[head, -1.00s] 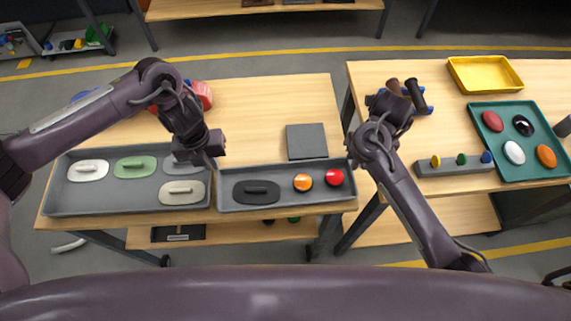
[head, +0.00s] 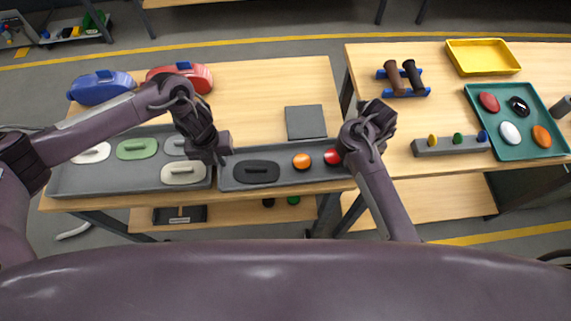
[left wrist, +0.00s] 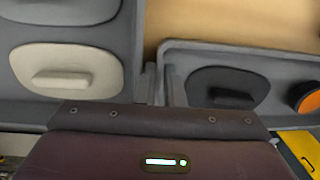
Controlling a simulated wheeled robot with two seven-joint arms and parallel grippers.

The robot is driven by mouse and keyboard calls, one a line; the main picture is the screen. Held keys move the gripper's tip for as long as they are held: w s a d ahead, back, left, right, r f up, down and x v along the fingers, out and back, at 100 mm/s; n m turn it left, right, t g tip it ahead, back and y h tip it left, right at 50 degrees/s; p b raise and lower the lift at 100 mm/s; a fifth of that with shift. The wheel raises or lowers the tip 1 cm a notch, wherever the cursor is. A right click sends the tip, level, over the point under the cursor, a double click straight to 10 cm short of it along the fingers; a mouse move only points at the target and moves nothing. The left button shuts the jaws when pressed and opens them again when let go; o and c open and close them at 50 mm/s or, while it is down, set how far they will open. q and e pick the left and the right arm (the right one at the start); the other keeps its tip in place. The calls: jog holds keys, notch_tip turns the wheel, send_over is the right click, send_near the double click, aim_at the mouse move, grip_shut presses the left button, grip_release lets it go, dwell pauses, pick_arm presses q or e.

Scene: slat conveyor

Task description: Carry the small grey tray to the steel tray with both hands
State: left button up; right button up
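The small grey tray (head: 334,178) lies on the middle table along its front edge, holding a black oval piece (head: 257,171), an orange ball (head: 302,161) and a red ball (head: 332,157). My left gripper (head: 224,158) is at its left end; in the left wrist view the two fingers (left wrist: 164,86) stand close together at the tray's left end wall, and their grip is unclear. My right gripper (head: 346,150) is at the tray's right end, with its fingers hidden behind the wrist. No tray in view is clearly the steel one.
A larger grey tray (head: 120,186) with several oval pieces sits close on the left. A flat grey square (head: 306,122) lies behind the small tray. The right table holds a green tray (head: 521,155), a yellow tray (head: 482,72) and a pegged block (head: 452,146). A gap separates the tables.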

pick_arm(q)
jog(key=shift+w+f, duration=0.1)
jog(key=shift+f, duration=0.1)
pick_arm(e)
jog(key=shift+w+f, duration=0.1)
jog(key=shift+f, duration=0.1)
pick_arm(q)
jog(key=shift+c, duration=0.5)
pick_arm(e)
jog(key=shift+c, duration=0.4)
pick_arm(q)
jog(key=shift+r, duration=0.1)
grip_shut()
pick_arm(e)
grip_shut()
pick_arm(q)
jog(key=shift+r, duration=0.15)
pick_arm(e)
jog(key=shift+r, duration=0.2)
